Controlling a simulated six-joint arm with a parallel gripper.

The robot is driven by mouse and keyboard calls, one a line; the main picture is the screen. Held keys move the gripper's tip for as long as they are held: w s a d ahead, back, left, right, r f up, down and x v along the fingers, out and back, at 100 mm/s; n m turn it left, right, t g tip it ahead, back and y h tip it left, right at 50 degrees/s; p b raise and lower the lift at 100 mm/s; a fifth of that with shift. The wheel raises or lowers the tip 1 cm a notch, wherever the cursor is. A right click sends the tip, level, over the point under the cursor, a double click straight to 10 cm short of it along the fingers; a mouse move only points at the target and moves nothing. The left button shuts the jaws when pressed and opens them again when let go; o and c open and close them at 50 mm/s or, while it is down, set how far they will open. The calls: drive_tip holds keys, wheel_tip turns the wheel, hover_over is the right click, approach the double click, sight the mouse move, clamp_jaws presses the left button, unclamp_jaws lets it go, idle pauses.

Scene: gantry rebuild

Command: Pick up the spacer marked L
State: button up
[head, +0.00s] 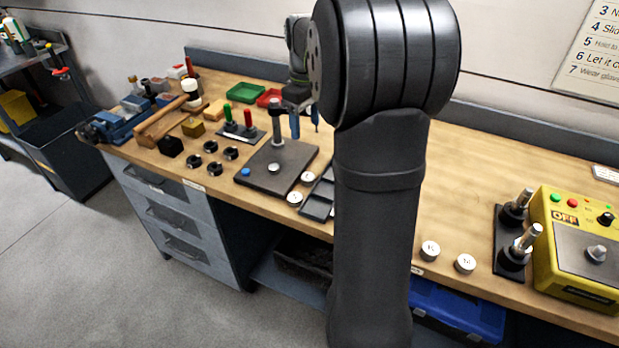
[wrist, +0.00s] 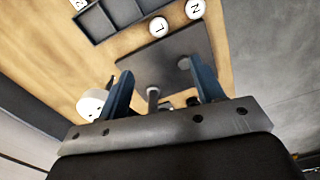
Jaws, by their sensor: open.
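The spacer marked L (wrist: 158,26) is a white round piece by the edge of the dark plate in the wrist view. In the head view it appears to be the white piece (head: 307,177) just right of the plate, its mark too small to read. My gripper (head: 305,132) is above the bench near the plate's post, apart from the spacer. In the wrist view its two blue fingers (wrist: 165,75) are spread, with nothing held between them. The spacer lies beyond the fingertips.
A second white spacer (wrist: 195,9) lies close to the L one. A dark compartment tray (wrist: 115,16) is beside them. The dark plate (head: 262,178) carries an upright post (head: 277,125) and a knob (head: 274,167). Two more white spacers (head: 430,250) (head: 465,263) lie right of my arm.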

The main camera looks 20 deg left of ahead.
hover_over(307, 176)
wheel_tip(307, 176, down, 11)
drive_tip(key=shift+a+f, duration=0.1)
drive_tip(key=shift+f, duration=2.7)
drive_tip(key=c, duration=1.1)
drive_tip(key=shift+r, duration=0.1)
